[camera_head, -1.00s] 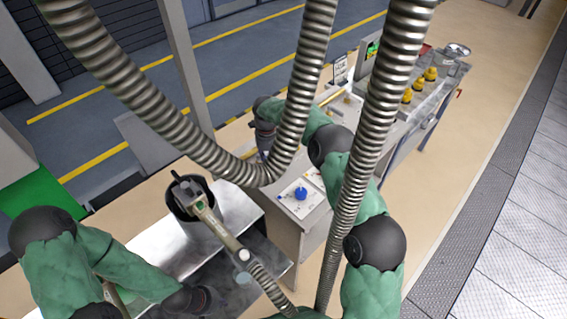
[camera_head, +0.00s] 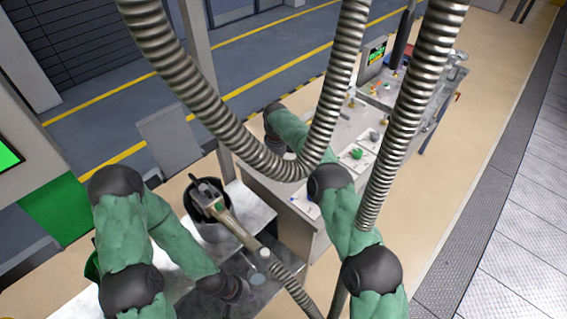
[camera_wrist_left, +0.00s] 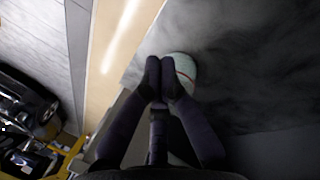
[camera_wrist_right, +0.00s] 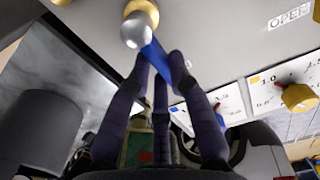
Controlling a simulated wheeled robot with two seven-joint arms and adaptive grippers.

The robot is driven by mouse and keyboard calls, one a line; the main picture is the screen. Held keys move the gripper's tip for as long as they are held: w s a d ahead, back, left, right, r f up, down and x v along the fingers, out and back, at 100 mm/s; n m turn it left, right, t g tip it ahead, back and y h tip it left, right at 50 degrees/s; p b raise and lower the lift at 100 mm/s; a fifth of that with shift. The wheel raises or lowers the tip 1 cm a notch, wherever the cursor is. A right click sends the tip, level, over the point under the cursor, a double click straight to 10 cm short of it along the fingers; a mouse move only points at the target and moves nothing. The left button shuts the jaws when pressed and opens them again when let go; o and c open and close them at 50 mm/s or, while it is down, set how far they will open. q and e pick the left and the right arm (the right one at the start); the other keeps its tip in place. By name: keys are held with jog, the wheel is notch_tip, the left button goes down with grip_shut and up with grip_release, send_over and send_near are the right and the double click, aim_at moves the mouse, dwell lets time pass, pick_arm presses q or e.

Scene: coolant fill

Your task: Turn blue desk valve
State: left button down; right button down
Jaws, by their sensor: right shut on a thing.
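The blue valve handle (camera_wrist_right: 157,58) shows in the right wrist view as a slanting blue lever. It is joined to a silver ball-shaped end (camera_wrist_right: 136,32) and a brass part (camera_wrist_right: 141,10) on a pale panel. My right gripper (camera_wrist_right: 159,68) has its fingers on either side of the blue lever and is shut on it. In the head view the right arm and a hose hide that contact. My left gripper (camera_wrist_left: 161,75) is shut, fingertips together, in front of a round whitish object with a red line (camera_wrist_left: 183,70). It also shows in the head view (camera_head: 240,289), low over the grey surface.
An OPEN label (camera_wrist_right: 290,16) and a yellow knob (camera_wrist_right: 298,97) on a scale plate lie right of the lever. A green knob (camera_head: 357,153) sits on the desk. A dark bucket (camera_head: 207,200) stands between my arms. Thick ribbed hoses cross the head view.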

dwell(0.3)
jog(key=c, duration=1.1)
grip_release()
notch_tip(320, 180, up, 12)
jog(key=shift+f, duration=0.1)
